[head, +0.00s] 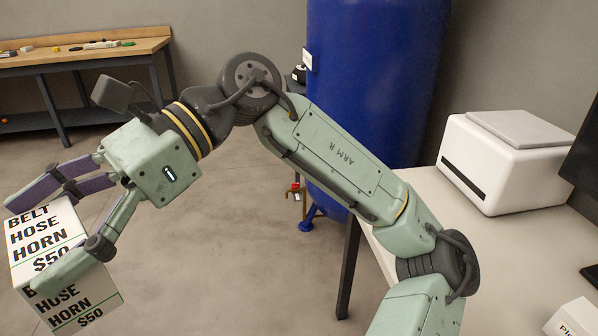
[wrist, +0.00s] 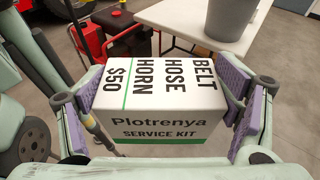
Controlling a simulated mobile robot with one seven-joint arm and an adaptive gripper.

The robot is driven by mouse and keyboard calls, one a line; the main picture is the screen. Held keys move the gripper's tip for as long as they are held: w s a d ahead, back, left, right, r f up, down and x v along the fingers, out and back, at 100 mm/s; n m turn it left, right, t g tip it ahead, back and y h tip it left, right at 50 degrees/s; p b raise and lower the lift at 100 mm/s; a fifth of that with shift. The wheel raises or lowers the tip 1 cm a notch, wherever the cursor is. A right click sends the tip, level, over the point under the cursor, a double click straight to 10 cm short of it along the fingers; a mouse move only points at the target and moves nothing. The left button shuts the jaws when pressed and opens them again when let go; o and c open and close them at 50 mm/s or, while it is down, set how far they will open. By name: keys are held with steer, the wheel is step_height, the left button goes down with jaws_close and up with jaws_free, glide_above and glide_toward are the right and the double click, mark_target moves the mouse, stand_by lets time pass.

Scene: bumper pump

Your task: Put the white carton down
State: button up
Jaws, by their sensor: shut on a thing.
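The white carton (head: 40,240) is a box with black print, "BELT HOSE HORN $50", and a thin green line. It hangs in the air at the lower left of the head view, above the floor. My gripper (head: 60,230) is shut on it, with fingers on opposite sides. In the wrist view the carton (wrist: 160,95) sits between the purple-padded fingers of my gripper (wrist: 165,115). Its near face reads "Plotrenya SERVICE KIT". No surface touches its underside in what I can see.
A white table (head: 500,270) at the right bears a white box-shaped machine (head: 505,160). A blue tank (head: 375,80) stands behind my arm. A wooden workbench (head: 85,50) is at the back left. The wrist view shows another white table (wrist: 185,22) with a grey bin (wrist: 232,18), and red items (wrist: 120,38).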

steer(key=s+d+r+n+g+h, duration=0.55)
steer(key=s+d+n+h, duration=0.3)
steer(key=d, duration=0.45)
steer(key=w+d+f+n+t+h, duration=0.25)
steer(key=d+n+h, duration=0.35)
steer(key=d, duration=0.5)
steer(key=w+d+f+n+t+h, duration=0.25)
steer(key=d+n+h, duration=0.35)
steer(key=d, duration=0.4)
steer(key=w+d+f+n+t+h, duration=0.25)
steer(key=w+f+t, duration=0.2)
steer(key=f, duration=0.25)
steer(key=w+d+f+n+t+h, duration=0.1)
steer(key=w+d+f+n+t, duration=0.2)
steer(key=w+f, duration=0.3)
steer(key=w+d+f+n+t+h, duration=0.2)
steer(key=w+f+n+t, duration=0.15)
steer(key=f, duration=0.45)
steer(key=shift+m, duration=0.45)
steer(key=shift+w+d+f+p, duration=0.75)
steer(key=shift+w+d, duration=0.7)
steer(key=shift+d, duration=0.75)
steer(key=shift+w+d+f+p, duration=0.4)
steer(key=shift+w+d+f, duration=0.85)
steer(key=shift+d, duration=1)
steer(key=shift+w+d+f+p, duration=0.65)
steer(key=shift+w+d, duration=1)
steer(key=shift+d, duration=0.55)
